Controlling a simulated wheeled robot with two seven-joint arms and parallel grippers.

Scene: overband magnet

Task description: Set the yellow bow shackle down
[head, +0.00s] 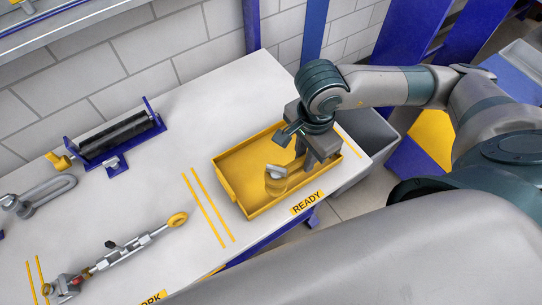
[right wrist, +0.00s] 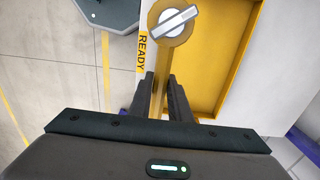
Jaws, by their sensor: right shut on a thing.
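The yellow bow shackle (head: 275,187) with its silver pin is in my right gripper (head: 303,165), over the yellow tray (head: 228,190) in the head view. In the right wrist view the shackle (right wrist: 172,42) extends beyond the fingertips of my right gripper (right wrist: 160,84), pin end farthest from me. The fingers are shut on its yellow body. The shackle is inside the tray's outline; I cannot tell whether it touches the tray floor. The tray (right wrist: 235,55) also shows in the right wrist view. My left gripper is not in view.
The READY label (head: 307,203) lies at the table's front edge beside the tray. A turnbuckle-like rigging piece (head: 130,250), a blue-framed roller (head: 115,137) and a large grey shackle (head: 42,195) lie to the left. A grey bin (head: 370,140) stands beyond the table's right edge.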

